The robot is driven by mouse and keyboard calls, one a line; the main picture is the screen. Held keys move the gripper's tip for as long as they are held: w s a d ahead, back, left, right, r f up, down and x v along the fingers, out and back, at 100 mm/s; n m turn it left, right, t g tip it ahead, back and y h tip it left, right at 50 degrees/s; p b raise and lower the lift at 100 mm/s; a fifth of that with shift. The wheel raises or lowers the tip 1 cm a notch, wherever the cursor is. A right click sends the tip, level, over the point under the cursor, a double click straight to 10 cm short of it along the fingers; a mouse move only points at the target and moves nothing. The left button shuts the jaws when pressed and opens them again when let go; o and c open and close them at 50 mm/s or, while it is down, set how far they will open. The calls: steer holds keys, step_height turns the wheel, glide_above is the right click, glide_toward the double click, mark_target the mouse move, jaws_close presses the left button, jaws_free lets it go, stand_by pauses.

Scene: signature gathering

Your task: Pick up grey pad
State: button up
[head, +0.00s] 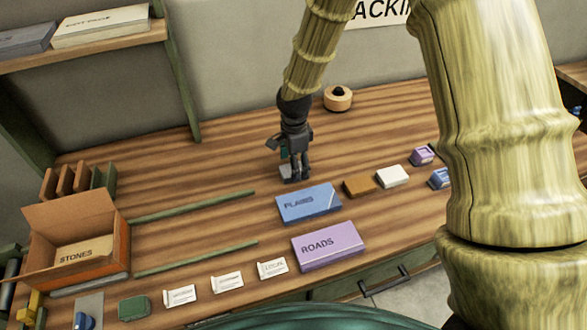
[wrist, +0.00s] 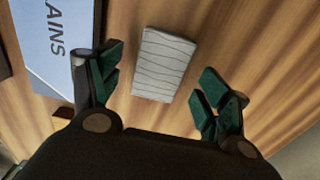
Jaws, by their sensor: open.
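The grey pad (wrist: 163,64) lies flat on the wooden table in the wrist view, a small light-grey block with wavy lines on top. In the head view the grey pad (head: 286,171) is partly hidden behind my gripper. My gripper (head: 296,178) is over the table just behind the blue box. In the wrist view my gripper (wrist: 158,85) is open and empty, its green-padded fingers on either side of the pad and apart from it.
The blue box (head: 308,203) lies close in front of the pad. A purple box (head: 328,246), a brown block (head: 358,186) and a white block (head: 393,176) lie nearby. An orange carton (head: 105,238) stands at left. A round wooden item (head: 338,98) sits at the back.

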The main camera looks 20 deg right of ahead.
steer(key=shift+f, duration=0.75)
steer(key=shift+c, duration=0.4)
steer(key=c, duration=0.9)
steer(key=shift+o, duration=0.2)
steer(key=shift+r, duration=0.1)
